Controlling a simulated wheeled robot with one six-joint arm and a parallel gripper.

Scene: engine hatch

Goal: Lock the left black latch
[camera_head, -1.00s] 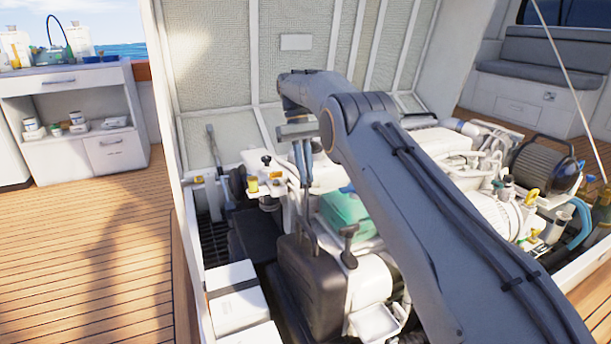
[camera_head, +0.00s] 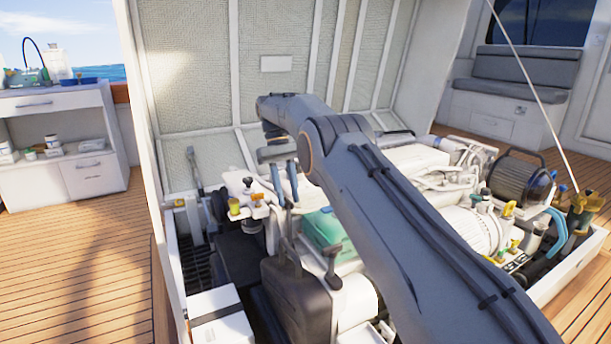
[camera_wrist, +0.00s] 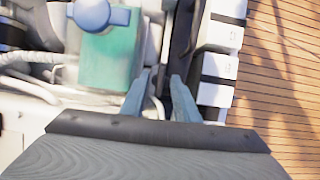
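A dark, rounded box (camera_head: 297,298) stands in the near left of the engine bay. A dark upright lever (camera_head: 285,243) rises from its top, and a dark T-shaped handle (camera_head: 332,268) stands just right of it. I cannot tell which dark part is the left latch. My gripper (camera_head: 286,200) points down above and behind the box, with its two blue-grey fingers apart and nothing seen between them. In the wrist view my gripper (camera_wrist: 158,78) also shows a gap between its fingers. A dark strip lies beyond them; no latch is clearly recognisable there.
A green box (camera_head: 328,232) sits right of the gripper; it also shows in the wrist view (camera_wrist: 110,58). White battery-like boxes (camera_head: 219,325) stand at the near left. The raised hatch (camera_head: 200,95) is behind. Engine parts crowd the right side. Wooden deck (camera_head: 75,265) at left is clear.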

